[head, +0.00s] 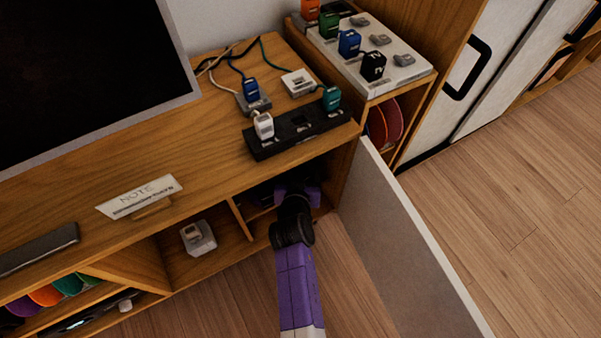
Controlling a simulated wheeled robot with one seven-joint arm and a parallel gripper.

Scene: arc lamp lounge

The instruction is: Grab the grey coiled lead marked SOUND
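My gripper (297,190) reaches into the right-hand open compartment of the wooden cabinet (225,125), under its top. Its purple body shows at the compartment mouth. Its fingertips are hidden by the wrist and the shade inside, so I cannot see whether they are open or shut, or on what. I make out no grey coiled lead and no SOUND marking; the inside of that compartment is mostly hidden behind my arm.
A white door (410,240) stands open to the right of my arm. A small pale boxy object (198,238) sits in the compartment to the left. A black power strip (299,129) with plugs, a NOTE sign (140,196) and a screen (80,70) are on top. Floor ahead is clear.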

